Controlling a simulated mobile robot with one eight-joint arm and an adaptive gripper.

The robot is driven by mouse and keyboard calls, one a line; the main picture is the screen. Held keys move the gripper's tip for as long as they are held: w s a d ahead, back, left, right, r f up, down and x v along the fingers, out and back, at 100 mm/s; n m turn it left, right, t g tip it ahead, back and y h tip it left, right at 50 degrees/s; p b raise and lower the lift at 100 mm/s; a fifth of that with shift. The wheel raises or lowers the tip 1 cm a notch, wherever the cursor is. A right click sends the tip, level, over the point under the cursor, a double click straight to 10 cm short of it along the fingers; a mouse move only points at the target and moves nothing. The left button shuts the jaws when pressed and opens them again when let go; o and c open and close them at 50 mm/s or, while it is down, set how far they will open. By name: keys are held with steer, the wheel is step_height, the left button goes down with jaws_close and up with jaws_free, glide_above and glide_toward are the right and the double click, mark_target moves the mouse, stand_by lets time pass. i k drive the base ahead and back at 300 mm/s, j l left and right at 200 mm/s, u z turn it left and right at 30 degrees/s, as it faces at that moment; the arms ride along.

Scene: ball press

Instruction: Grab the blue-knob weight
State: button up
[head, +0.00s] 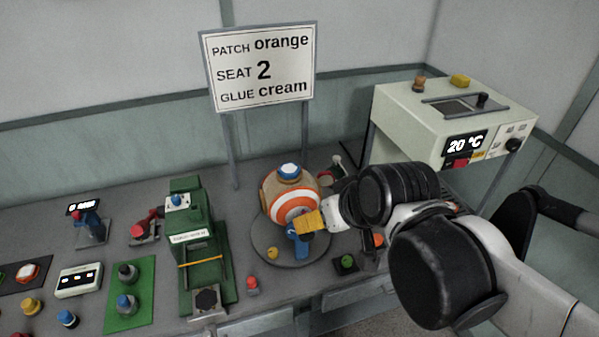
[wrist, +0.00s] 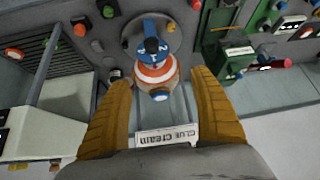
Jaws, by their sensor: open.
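A dark grey piece with a blue knob (head: 125,303) stands upright on a green mat at the left; it looks like the blue-knob weight, though other blue-topped parts make this unsure. My gripper (head: 308,222) is well to its right, in front of the orange-and-white striped ball (head: 272,190). The ball has a blue cap (head: 289,170). In the wrist view my gripper (wrist: 161,80) has its orange fingers spread wide and empty, with the ball (wrist: 155,70) showing beyond and between them. I cannot make out the weight in the wrist view.
The green press (head: 190,240) stands between the mat (head: 142,318) and the ball. Another dark piece (head: 127,272) shares the mat. A blue-topped part (head: 67,318) and a yellow one (head: 31,305) are further left. The sign (head: 260,65) stands behind; an oven-like box (head: 410,125) is right.

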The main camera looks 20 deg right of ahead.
mark_target(129, 305)
steer(key=u, duration=1.5)
